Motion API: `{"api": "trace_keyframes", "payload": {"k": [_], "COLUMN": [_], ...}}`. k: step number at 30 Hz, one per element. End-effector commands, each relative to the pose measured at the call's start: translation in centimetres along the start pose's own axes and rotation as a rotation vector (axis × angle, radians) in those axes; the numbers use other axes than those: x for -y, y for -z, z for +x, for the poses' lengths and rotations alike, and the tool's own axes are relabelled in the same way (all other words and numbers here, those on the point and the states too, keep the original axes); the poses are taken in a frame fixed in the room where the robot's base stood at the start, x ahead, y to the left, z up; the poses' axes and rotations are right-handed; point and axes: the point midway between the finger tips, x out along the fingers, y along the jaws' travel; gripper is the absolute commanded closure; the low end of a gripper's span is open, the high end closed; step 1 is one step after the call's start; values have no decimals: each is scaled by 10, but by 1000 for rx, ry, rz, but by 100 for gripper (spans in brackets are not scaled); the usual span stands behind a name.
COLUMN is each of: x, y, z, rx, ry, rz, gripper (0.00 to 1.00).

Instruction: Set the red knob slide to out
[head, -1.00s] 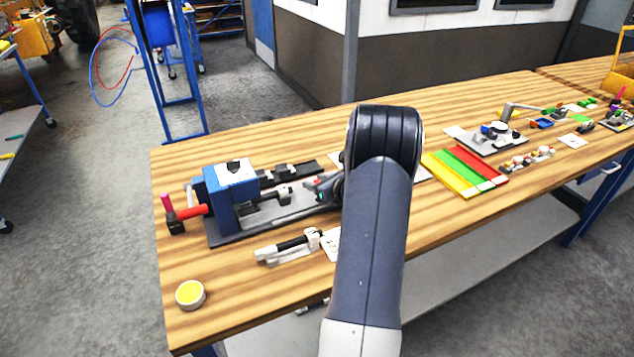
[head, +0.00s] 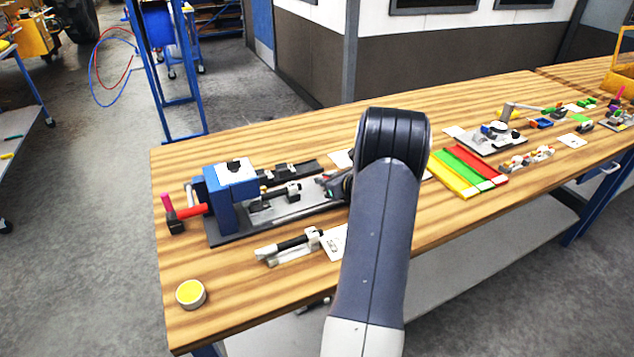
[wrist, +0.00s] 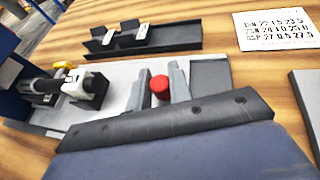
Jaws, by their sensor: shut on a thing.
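The red knob (wrist: 159,85) shows in the wrist view as a small red cylinder between the two grey fingers of my gripper (wrist: 158,90). My gripper is shut on it. In the head view my gripper (head: 333,184) is over the right end of the fixture's grey base plate (head: 300,208), and the knob is too small and covered to make out clearly. The blue block (head: 230,187) stands at the plate's left end. A black and white block (wrist: 85,88) sits on the plate, left of my gripper in the wrist view.
A black rail (head: 292,172) with small blocks lies behind the fixture. A white and black clamp-like part (head: 290,246) lies in front. A red handle (head: 193,211) sticks out left of the blue block. A yellow-topped round tin (head: 190,293) stands near the front left corner.

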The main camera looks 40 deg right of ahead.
Motion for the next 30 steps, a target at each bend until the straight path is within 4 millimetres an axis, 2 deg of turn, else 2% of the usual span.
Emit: {"api": "trace_keyframes", "payload": {"k": [1, 6, 10, 17, 18, 26, 30], "x": [16, 42, 50, 51, 51, 50, 49], "y": [1, 3, 4, 4, 4, 4, 4], "z": [-4, -11, -13, -14, -14, -13, -13], "rx": [3, 4, 2, 1, 1, 1, 1], "ry": [9, 6, 5, 9, 9, 7, 5], "rz": [-1, -1, -1, -1, -1, -1, -1], "gripper": [100, 100, 100, 100, 80, 59, 59]}}
